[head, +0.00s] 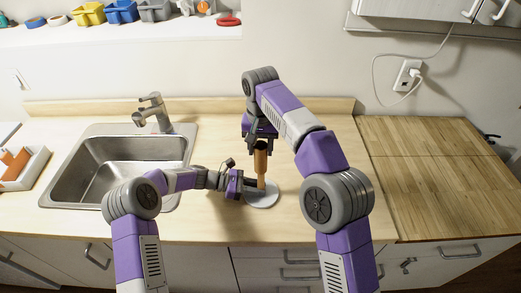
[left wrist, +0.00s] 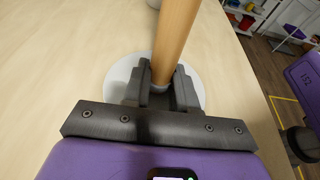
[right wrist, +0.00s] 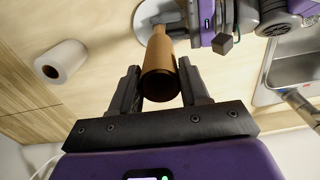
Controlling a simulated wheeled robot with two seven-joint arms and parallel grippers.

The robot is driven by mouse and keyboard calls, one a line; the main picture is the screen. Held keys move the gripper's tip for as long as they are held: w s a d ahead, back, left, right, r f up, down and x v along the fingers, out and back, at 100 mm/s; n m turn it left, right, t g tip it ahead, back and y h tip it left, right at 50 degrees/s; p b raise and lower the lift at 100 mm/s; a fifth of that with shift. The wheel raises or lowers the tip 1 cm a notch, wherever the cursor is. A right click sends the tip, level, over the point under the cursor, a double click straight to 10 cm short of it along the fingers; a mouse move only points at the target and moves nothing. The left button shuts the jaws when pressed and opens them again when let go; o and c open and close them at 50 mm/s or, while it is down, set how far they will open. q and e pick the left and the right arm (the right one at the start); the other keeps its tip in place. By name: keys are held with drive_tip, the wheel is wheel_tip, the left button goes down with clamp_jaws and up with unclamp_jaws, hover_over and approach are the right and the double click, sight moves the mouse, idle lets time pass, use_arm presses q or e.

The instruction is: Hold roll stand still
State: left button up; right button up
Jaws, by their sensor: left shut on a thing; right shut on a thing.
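The roll stand has a round pale grey base (head: 263,199) on the counter and an upright wooden post (left wrist: 175,40). My left gripper (head: 256,185) is shut on the post low down, just above the base; this grip also shows in the left wrist view (left wrist: 160,80). A brown hollow tube (right wrist: 160,75), like a cardboard core, is at the upper part of the post. My right gripper (right wrist: 162,88) is shut on this tube from above. Whether the tube is around the post or just above it, I cannot tell.
A steel sink (head: 125,165) with a tap (head: 155,110) is left of the stand. A white caddy (head: 25,168) stands at the far left. A shelf (head: 120,38) with coloured bins is on the wall. The darker wooden counter section (head: 425,165) at right is clear.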

drive_tip(key=shift+r, duration=2.4)
use_arm(q)
drive_tip(key=o, duration=1)
drive_tip(key=shift+r, duration=0.1)
drive_tip(key=shift+a, duration=0.1)
drive_tip(key=shift+a, duration=0.3)
drive_tip(key=v, duration=1.1)
drive_tip(key=shift+a+r, duration=0.15)
